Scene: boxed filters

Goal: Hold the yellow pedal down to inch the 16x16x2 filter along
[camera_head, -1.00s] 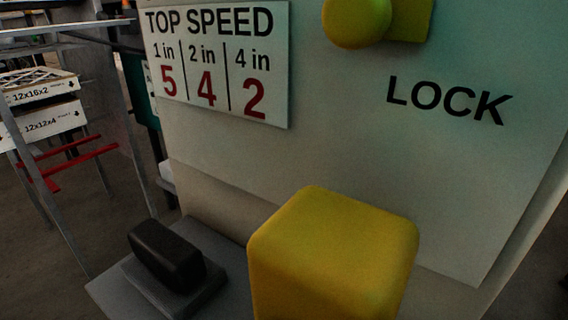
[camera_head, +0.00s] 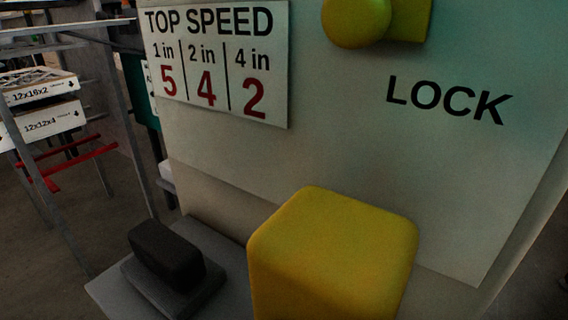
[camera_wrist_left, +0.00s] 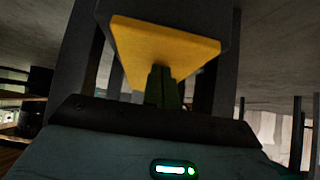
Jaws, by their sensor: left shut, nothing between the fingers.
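A yellow flat surface, apparently the yellow pedal (camera_wrist_left: 140,45), shows in the left wrist view beneath a dark housing. My left gripper (camera_wrist_left: 160,70) is shut and empty, its fingertips at the lower edge of that surface. I cannot tell whether they press on it or only overlap it in the picture. In the head view a large yellow block (camera_head: 335,255) stands at the bottom middle; I cannot tell whether it is the same part. No 16x16x2 label is readable in either view. My right gripper is not in view.
A pale panel carries a TOP SPEED sign (camera_head: 218,60), the word LOCK and a yellow knob (camera_head: 357,20). A black block (camera_head: 165,255) sits on a grey base. Boxes labelled 12x16x2 (camera_head: 35,92) and 12x12x4 (camera_head: 45,122) sit on a rack at left.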

